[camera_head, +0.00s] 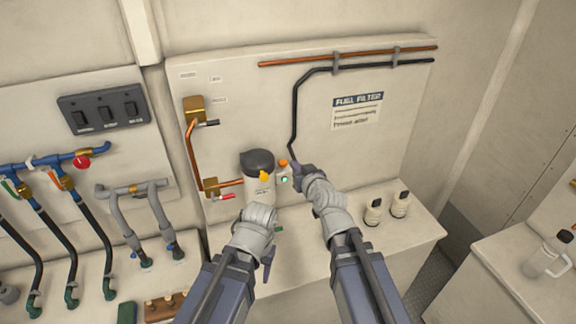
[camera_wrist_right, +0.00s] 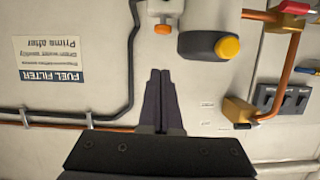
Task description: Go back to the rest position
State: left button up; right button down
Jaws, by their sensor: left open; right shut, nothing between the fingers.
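My right gripper (camera_head: 295,165) is raised in front of the back panel (camera_head: 230,90), beside the lower end of the black pipe. In the right wrist view its fingers (camera_wrist_right: 160,74) are shut together with nothing between them. My left gripper (camera_head: 268,260) is lower, under the fuel filter; its wrist hides most of it, and only a dark finger shows. The fuel filter (camera_head: 258,166) has a dark top, a pale body and a yellow cap, and also shows in the right wrist view (camera_wrist_right: 203,46). Neither gripper visibly holds anything.
A small orange-capped fitting (camera_head: 283,170) is just left of my right gripper. Copper pipes and valves (camera_head: 210,186) are left of the filter. Two small bottles (camera_head: 386,208) stand on the ledge at right. A jug (camera_head: 548,258) is on the far-right counter. Hoses (camera_head: 60,215) fill the left.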

jog(key=s+a+f+n+g+b, duration=0.1)
jog(key=s+a+f+g+b, duration=0.25)
jog(key=f, duration=0.55)
jog(key=s+a+f+n+g+b, duration=0.1)
jog(key=s+a+f+g+b, duration=0.25)
jog(key=f, duration=0.55)
jog(key=s+d+f+g+h+b, duration=0.2)
jog(key=s+d+f+g+b, duration=0.1)
jog(key=s+f, duration=0.3)
jog(key=s+d+f+m+g+h+b, duration=0.1)
jog(key=s+d+f+g+h+b, duration=0.2)
jog(key=s, duration=0.8)
notch_tip(320, 180, down, 4)
jog(key=shift+d+r+g+b, duration=0.2)
jog(key=shift+d+g+b, duration=0.45)
jog(key=shift+b, duration=0.35)
jog(key=shift+s+a, duration=0.1)
